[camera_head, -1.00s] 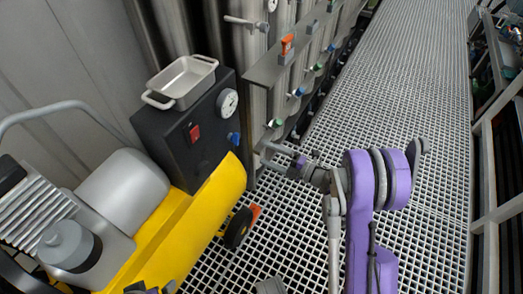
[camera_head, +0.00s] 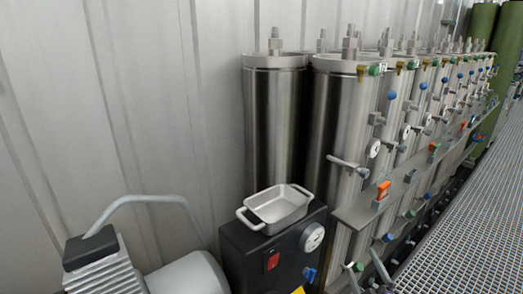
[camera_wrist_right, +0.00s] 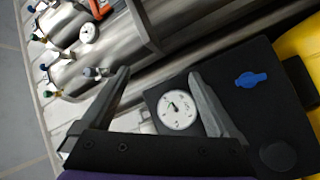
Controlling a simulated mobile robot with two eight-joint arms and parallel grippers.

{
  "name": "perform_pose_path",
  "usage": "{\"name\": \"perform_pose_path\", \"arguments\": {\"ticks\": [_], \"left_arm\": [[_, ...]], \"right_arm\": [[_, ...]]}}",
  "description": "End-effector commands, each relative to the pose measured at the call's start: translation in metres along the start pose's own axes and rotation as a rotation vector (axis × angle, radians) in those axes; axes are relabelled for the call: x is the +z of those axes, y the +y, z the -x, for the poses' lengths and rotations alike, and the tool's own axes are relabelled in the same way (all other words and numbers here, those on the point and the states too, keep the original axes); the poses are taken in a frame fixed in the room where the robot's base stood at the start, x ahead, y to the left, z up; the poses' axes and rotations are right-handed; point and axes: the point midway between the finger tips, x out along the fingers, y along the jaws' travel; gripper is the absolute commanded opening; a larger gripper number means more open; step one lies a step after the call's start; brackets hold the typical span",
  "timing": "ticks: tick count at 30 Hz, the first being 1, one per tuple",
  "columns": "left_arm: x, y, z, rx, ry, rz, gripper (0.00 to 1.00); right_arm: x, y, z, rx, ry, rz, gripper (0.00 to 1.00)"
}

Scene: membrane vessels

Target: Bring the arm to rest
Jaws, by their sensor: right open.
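My right gripper (camera_head: 361,260) shows at the bottom edge of the head view, in front of the lower valves of the steel vessels. Most of my right arm is out of that view. In the right wrist view the two dark fingers of my right gripper (camera_wrist_right: 160,76) stand apart with nothing between them. The black control box (camera_wrist_right: 228,85) with its round white gauge (camera_wrist_right: 177,109) lies behind the fingers, apparently apart from them. My left gripper does not show.
A metal tray (camera_head: 279,207) with two handles sits on the black box (camera_head: 240,250). Tall steel vessels (camera_head: 335,130) with valves and gauges line the wall. A shelf rail (camera_head: 400,188) runs along them. The grating floor (camera_head: 470,240) at the right is clear.

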Motion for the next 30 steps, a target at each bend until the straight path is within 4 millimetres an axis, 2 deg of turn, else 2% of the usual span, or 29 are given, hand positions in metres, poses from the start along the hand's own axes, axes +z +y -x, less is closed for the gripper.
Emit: {"name": "perform_pose_path", "arguments": {"ticks": [3,7,14,18,24,27,30], "left_arm": [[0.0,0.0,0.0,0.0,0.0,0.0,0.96],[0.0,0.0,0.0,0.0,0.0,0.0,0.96],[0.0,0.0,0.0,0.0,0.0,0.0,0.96],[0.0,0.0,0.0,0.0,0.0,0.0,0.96],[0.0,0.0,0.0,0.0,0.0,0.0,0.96],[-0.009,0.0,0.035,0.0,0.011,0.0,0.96],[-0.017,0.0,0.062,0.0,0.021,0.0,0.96]], "right_arm": [[-0.001,0.006,0.027,-0.004,-0.202,-0.173,0.95],[0.004,-0.009,0.071,-0.057,-0.429,-0.365,0.95],[-0.001,-0.073,0.175,-0.253,-0.79,-0.65,0.95],[-0.013,-0.11,0.233,-0.387,-0.947,-0.759,0.95],[-0.036,-0.151,0.308,-0.579,-1.127,-0.866,0.95],[-0.054,-0.118,0.305,-0.558,-1.108,-0.863,0.95],[-0.07,-0.095,0.307,-0.552,-1.098,-0.864,0.95]]}}
